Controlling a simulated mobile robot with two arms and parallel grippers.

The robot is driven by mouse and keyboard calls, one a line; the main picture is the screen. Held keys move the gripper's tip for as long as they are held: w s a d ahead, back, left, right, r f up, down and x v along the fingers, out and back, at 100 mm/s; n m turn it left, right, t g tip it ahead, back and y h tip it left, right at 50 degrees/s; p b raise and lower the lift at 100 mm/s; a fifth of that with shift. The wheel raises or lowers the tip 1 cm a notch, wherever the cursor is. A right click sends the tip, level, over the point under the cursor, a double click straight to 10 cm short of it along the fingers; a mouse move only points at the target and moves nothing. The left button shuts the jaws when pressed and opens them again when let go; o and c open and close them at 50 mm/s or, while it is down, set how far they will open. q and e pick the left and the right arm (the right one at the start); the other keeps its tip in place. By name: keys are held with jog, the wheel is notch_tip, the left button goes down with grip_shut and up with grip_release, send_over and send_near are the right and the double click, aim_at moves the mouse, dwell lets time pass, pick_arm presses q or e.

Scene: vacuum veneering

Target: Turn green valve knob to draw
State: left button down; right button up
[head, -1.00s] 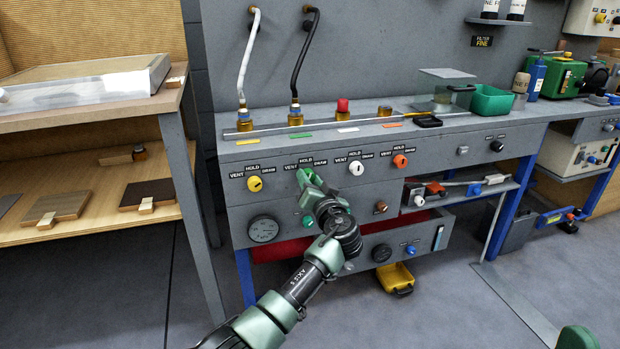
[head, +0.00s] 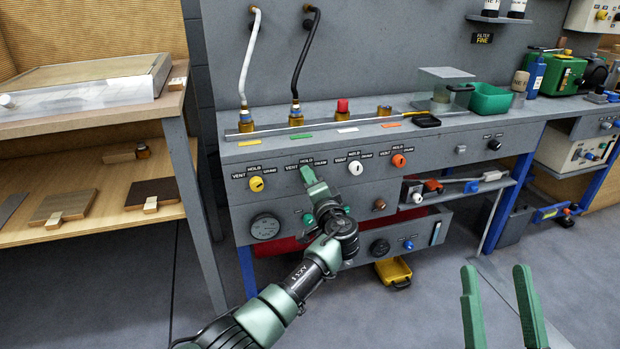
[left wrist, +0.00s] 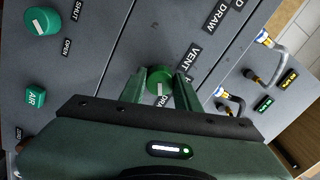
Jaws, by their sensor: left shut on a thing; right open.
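The green valve knob (left wrist: 159,84) sits on the bench's front panel between the two fingers of my left gripper (left wrist: 161,76). In the left wrist view its white mark runs up and down the picture, its lower end by a partly hidden label that seems to read DRAW. VENT is printed at the upper right of the knob. In the head view my left gripper (head: 307,173) is shut on the knob and hides it below the HOLD label. My right gripper (head: 500,285) is open and empty at the lower right, over the floor.
A yellow knob (head: 256,184) is left of my left gripper; a white knob (head: 356,168) and an orange knob (head: 398,160) are to its right. A gauge (head: 265,227) is below.

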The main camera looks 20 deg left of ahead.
pick_arm(q)
jog(key=shift+f, duration=0.15)
pick_arm(e)
jog(key=shift+w+f+g, duration=0.25)
jog(key=shift+f+g, duration=0.05)
jog(key=shift+f, duration=0.05)
pick_arm(q)
jog(key=c, duration=1)
grip_release()
jog(key=shift+s+d, duration=0.1)
jog(key=p+v, duration=0.2)
jog(key=v, duration=0.5)
jog(key=shift+s+d, duration=0.2)
jog(key=shift+s, duration=0.05)
pick_arm(e)
notch_tip(320, 180, down, 9)
jog(key=w+g+h, duration=0.2)
jog(key=g, duration=0.3)
jog(key=shift+w+d+g, duration=0.2)
jog(key=shift+d+g, duration=0.1)
